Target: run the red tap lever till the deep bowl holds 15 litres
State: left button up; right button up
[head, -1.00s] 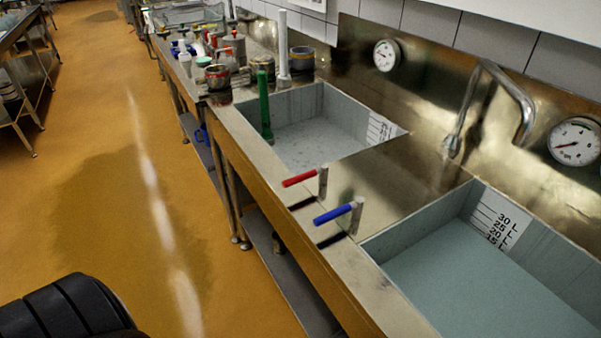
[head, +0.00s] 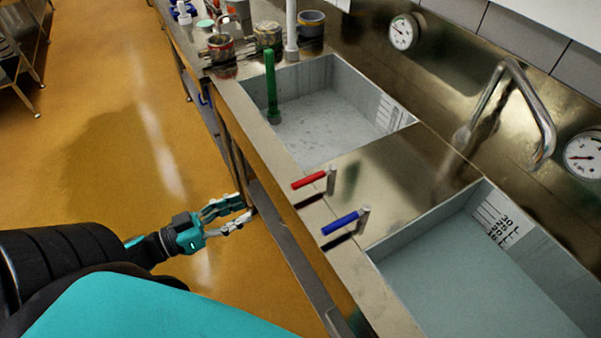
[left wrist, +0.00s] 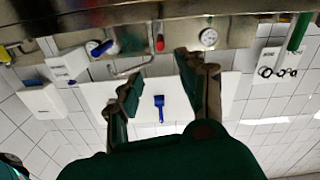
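The red tap lever (head: 309,181) sits on the front rim of the steel counter, its handle pointing left; a red handle also shows in the left wrist view (left wrist: 160,43). The right-hand bowl (head: 470,295) holds greyish water, with a litre scale (head: 500,220) on its back wall. The water lies near the scale's lower marks; the exact level is too blurred to read. The spout (head: 520,90) shows no clear stream. My left gripper (head: 246,208) is open and empty, left of and below the red lever, clear of the counter front. My right gripper is out of view.
A blue lever (head: 340,223) stands close to the red one, nearer me. A green upright pipe (head: 270,85) stands in the left-hand bowl (head: 325,125). Pots (head: 268,35) crowd the counter's far end. Dials (head: 403,32) are on the backsplash.

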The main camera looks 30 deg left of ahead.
pick_arm(q)
send_near(303, 180)
jog(key=p+x, duration=0.1)
jog(key=x, duration=0.2)
jog(key=p+x, duration=0.1)
jog(key=x, duration=0.2)
jog(key=p+x, duration=0.1)
jog(key=x, duration=0.2)
jog(key=shift+w+f, duration=0.1)
jog(key=shift+f, duration=0.25)
jog(key=shift+w+d+f, duration=0.1)
jog(key=shift+w+d, duration=0.2)
jog(key=shift+w, duration=0.05)
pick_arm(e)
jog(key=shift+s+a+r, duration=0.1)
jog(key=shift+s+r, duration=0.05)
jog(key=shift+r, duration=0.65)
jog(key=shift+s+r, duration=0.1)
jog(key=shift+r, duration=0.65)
pick_arm(q)
grip_shut()
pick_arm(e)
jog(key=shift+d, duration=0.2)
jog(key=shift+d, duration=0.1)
